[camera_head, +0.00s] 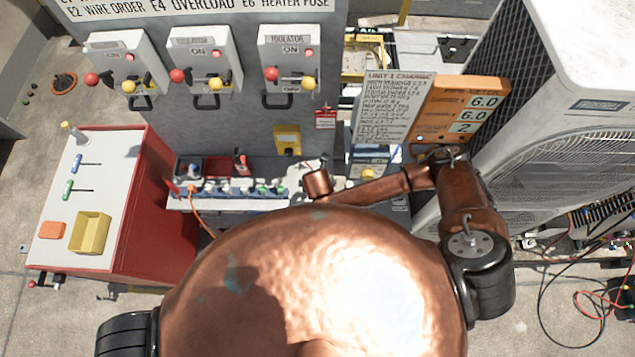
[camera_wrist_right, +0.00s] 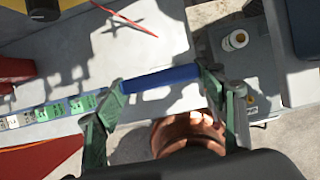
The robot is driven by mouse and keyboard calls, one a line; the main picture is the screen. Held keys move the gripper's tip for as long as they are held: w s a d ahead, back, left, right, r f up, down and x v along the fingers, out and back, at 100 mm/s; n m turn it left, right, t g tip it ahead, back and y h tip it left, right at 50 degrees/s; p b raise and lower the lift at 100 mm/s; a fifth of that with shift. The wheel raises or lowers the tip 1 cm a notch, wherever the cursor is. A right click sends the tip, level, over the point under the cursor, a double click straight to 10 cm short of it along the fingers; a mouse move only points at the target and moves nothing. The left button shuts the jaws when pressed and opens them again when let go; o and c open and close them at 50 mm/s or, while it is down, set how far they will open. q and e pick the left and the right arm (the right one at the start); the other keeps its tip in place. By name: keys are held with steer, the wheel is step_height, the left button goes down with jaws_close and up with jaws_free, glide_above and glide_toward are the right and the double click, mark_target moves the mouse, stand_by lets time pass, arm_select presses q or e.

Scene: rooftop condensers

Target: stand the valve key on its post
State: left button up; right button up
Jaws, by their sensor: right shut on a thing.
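In the right wrist view, my right gripper (camera_wrist_right: 162,82) has its green fingers shut on the two ends of a blue bar (camera_wrist_right: 160,78). The bar looks like the handle of the valve key; any shaft below it is hidden. In the head view, my right arm reaches in from the right towards the middle, and its fingers and the key cannot be made out there. I cannot pick out the post with certainty in either view. My left gripper is not in view.
A red cabinet (camera_head: 170,215) with a pale top stands at the left, bearing a yellow tray (camera_head: 90,232). A grey isolator panel (camera_head: 225,125) stands at the back. A condenser unit (camera_head: 570,130) closes off the right. A white roll (camera_wrist_right: 235,40) lies beyond the fingers.

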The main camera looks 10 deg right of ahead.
steer(key=shift+f, duration=0.45)
stand_by(0.3)
steer(key=o, duration=1.3)
steer(key=v, duration=1.2)
